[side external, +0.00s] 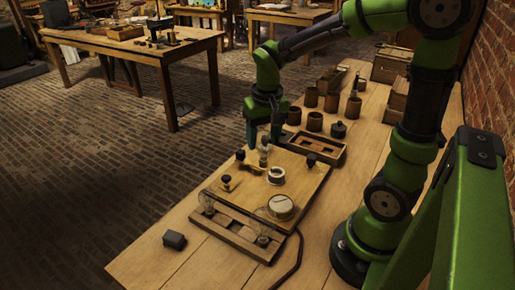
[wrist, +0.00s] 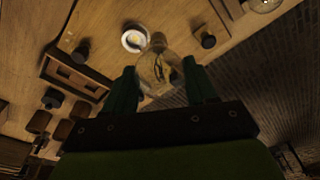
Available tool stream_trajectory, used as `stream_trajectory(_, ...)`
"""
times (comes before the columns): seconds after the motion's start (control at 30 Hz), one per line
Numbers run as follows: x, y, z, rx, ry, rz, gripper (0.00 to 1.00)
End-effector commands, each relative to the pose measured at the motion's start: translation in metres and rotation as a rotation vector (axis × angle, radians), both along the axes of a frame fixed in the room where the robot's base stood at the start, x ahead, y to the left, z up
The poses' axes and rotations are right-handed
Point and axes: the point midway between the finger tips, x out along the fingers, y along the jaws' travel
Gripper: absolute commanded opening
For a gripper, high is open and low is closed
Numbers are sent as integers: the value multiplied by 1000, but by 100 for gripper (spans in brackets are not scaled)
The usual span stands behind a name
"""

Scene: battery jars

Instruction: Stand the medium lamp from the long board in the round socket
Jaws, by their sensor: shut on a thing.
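My gripper (side external: 264,140) is shut on a clear glass lamp (side external: 263,157), held over the wooden panel. In the wrist view the lamp (wrist: 158,72) sits between the two green fingers of the gripper (wrist: 160,70), its narrow end pointing away from the camera. The round socket (side external: 276,175) is a white ring on the panel; it shows beside the lamp's end in the wrist view (wrist: 134,39). The lamp is behind the socket in the side view, and I cannot tell the gap below it. The long board (side external: 235,233) lies at the panel's front edge with glass lamps at its ends.
The panel (side external: 300,190) carries black knobs (side external: 311,159) and a round dial (side external: 281,207). A slotted wooden tray (side external: 334,158) is behind it, with several brown jars (side external: 315,121) farther back. A small dark block (side external: 174,240) lies at the front left.

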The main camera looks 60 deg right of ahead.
Motion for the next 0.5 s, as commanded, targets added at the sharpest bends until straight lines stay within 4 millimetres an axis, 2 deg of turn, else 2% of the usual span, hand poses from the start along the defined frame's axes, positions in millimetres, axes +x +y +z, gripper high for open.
stream_trajectory(0.03,-4,-19,-1,1,1,-38,20)
stream_trajectory(0.2,-13,-53,-2,0,-1,-73,20)
stream_trajectory(0.37,-12,-55,-5,-5,-4,-10,20)
stream_trajectory(0.5,-12,-54,-15,-6,-1,-4,20)
